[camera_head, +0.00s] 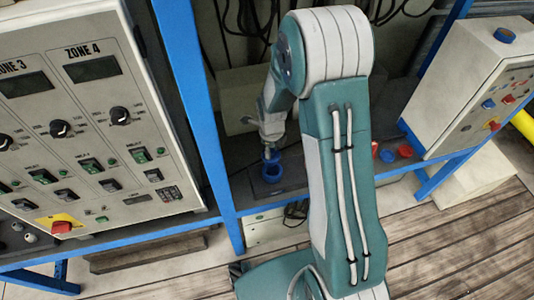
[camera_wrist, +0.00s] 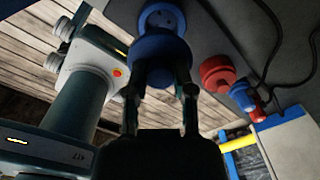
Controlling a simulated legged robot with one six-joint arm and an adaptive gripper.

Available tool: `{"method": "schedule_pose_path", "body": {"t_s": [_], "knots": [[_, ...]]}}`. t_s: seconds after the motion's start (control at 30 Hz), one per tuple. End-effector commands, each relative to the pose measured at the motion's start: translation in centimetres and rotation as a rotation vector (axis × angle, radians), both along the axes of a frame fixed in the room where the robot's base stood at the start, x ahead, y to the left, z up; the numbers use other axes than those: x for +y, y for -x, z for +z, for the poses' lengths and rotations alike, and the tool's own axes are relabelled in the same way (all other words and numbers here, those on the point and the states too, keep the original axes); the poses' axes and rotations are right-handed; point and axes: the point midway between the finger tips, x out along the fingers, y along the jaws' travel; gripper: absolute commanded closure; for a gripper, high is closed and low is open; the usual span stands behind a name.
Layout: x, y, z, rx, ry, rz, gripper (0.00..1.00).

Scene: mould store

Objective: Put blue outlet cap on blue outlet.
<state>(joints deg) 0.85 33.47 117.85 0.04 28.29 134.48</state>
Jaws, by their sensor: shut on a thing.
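In the wrist view my gripper (camera_wrist: 159,88) is shut on the blue outlet cap (camera_wrist: 160,48), which sits between the fingertips. The blue outlet (camera_wrist: 162,14), a round socket with dark holes, shows just past the cap, which hides part of it. In the head view my gripper (camera_head: 270,143) points down with the blue cap (camera_head: 271,156) at its tip. The blue outlet (camera_head: 272,174) is just below it on the dark panel. The cap appears slightly apart from the outlet, but the exact gap is hard to tell.
A control cabinet (camera_head: 90,110) stands left, a smaller box (camera_head: 470,90) right. Blue frame posts (camera_head: 195,110) flank the panel. Dark cables (camera_head: 245,20) hang behind.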

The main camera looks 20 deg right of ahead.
Motion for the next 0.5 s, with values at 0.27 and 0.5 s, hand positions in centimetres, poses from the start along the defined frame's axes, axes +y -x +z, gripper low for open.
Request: {"method": "schedule_pose_path", "body": {"t_s": [0.27, 0.5], "knots": [[0.4, 0.1, -2.0, 0.004, 0.006, -0.003, 1.0], [0.9, 0.0, -4.0, 0.002, 0.012, 0.0, 1.0]]}}
